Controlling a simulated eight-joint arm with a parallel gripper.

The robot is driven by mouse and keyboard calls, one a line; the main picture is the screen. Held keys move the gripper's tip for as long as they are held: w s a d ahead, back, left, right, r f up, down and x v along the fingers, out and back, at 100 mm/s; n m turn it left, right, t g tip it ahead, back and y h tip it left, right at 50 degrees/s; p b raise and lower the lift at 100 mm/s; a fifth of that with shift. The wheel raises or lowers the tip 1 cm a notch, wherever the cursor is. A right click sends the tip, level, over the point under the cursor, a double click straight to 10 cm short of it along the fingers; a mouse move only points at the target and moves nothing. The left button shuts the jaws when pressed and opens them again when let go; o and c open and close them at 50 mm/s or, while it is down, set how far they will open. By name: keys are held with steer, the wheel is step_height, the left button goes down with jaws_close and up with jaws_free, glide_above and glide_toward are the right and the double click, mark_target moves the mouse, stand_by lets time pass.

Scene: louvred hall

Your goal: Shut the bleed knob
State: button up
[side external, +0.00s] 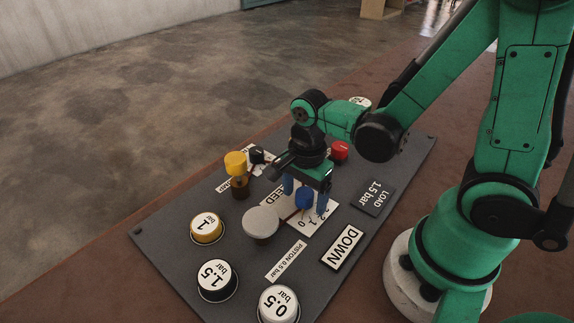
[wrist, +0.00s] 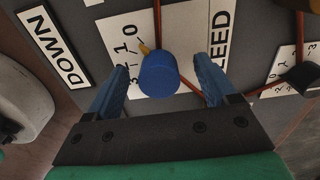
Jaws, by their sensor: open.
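The bleed knob is a blue round knob (wrist: 158,76) in the wrist view, on a white scale card (wrist: 184,22) with printed numbers. Its small yellow pointer (wrist: 145,48) points up and left, towards the numbers near 1; the exact mark is hard to tell. Part of the word BLEED shows beside the card. The blue knob also shows in the side external view (side external: 304,198). My gripper (wrist: 163,68) is open, with one blue finger on each side of the knob and visible gaps to it. In the side view my gripper (side external: 305,202) is lowered over the card.
The dark panel (side external: 175,232) carries a yellow knob (side external: 235,162), a red knob (side external: 340,150), a grey disc (side external: 261,222) close to my gripper, and round weights marked 1, 1.5 (side external: 217,280) and 0.5 (side external: 279,303).

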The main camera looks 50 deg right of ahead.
mark_target(305, 192)
steer(key=shift+r, duration=3.25)
steer(key=shift+r, duration=0.1)
steer(key=shift+r, duration=2.75)
